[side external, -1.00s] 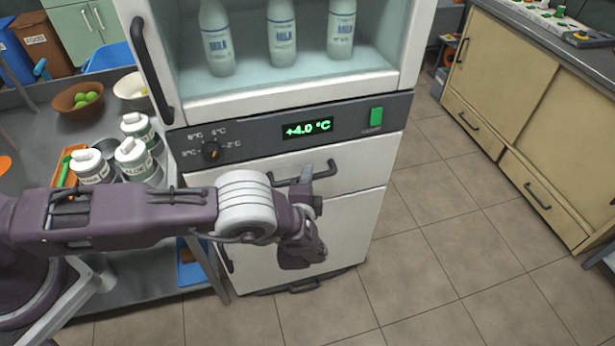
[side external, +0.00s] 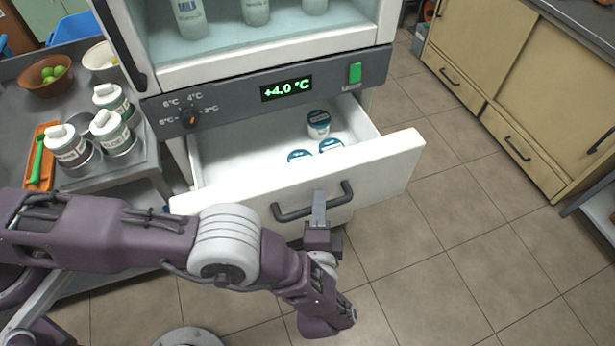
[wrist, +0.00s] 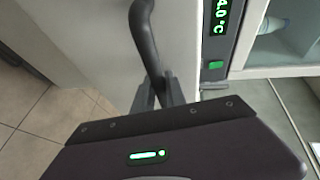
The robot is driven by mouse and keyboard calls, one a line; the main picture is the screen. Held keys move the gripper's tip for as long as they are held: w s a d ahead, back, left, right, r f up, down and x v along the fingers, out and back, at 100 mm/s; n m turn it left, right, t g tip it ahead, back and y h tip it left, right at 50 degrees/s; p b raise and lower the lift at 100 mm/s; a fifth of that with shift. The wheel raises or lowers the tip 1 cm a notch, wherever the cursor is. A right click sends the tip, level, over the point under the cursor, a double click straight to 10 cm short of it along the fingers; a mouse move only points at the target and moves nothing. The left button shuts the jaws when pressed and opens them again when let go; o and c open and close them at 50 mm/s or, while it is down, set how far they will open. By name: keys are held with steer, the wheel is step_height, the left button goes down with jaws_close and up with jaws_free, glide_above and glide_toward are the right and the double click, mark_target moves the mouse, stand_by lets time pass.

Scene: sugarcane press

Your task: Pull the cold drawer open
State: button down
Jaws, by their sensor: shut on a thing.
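The cold drawer (side external: 385,165) is a white drawer below the fridge's control panel, and it stands well out from the cabinet. Several small tubs with teal-and-white lids (side external: 318,124) sit inside it. Its dark bar handle (side external: 336,200) is on the front face. My gripper (side external: 319,208) is shut on this handle near its middle. In the wrist view, my gripper's two fingers (wrist: 160,92) are at the dark handle (wrist: 146,40), with the white drawer front beside it. The exact finger contact is partly hidden.
The control panel (side external: 230,102) above reads +4.0 °C. Milk bottles (side external: 255,10) stand behind the upper door. A metal counter (side external: 20,100) with white-lidded jars (side external: 112,130) is at the left. Beige cabinets (side external: 510,70) stand at the right. The tiled floor before the drawer is clear.

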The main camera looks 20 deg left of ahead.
steer(key=s+d, duration=0.6)
stand_by(0.4)
steer(key=c, duration=1.6)
jaws_free()
steer(key=shift+c, duration=0.2)
